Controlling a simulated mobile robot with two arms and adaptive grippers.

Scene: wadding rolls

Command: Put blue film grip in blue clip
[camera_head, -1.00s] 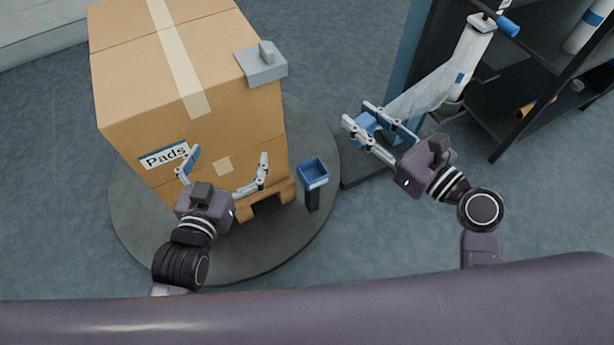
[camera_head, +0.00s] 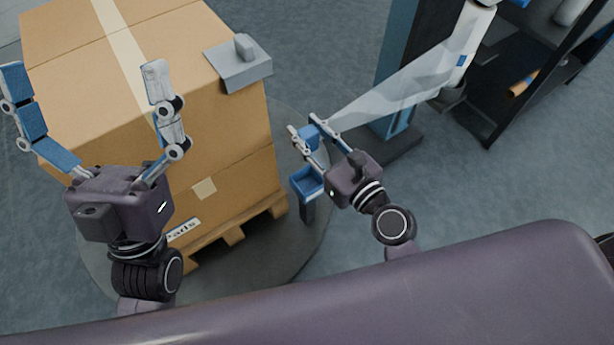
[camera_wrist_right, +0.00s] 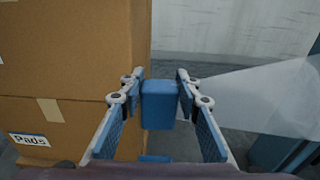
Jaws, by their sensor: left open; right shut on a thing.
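The blue film grip (camera_wrist_right: 158,104) is a blue block held between the two fingers of my right gripper (camera_wrist_right: 159,85), which is shut on it. In the head view, the grip (camera_head: 308,133) is partly hidden by my right gripper (camera_head: 302,123). The blue clip (camera_head: 306,181) is a small open blue box on a dark post, just below and close to the grip in the picture. A blue edge at the bottom of the wrist view (camera_wrist_right: 155,158) may be the clip. My left gripper (camera_head: 85,70) is open and empty, in front of the boxes.
Translucent film (camera_head: 410,85) stretches from the grip to the roll at upper right. Stacked cardboard boxes (camera_head: 170,130) stand on a pallet upon a round grey platform. A grey block (camera_head: 238,66) sits on the boxes' corner. A dark shelf (camera_head: 510,100) stands at right.

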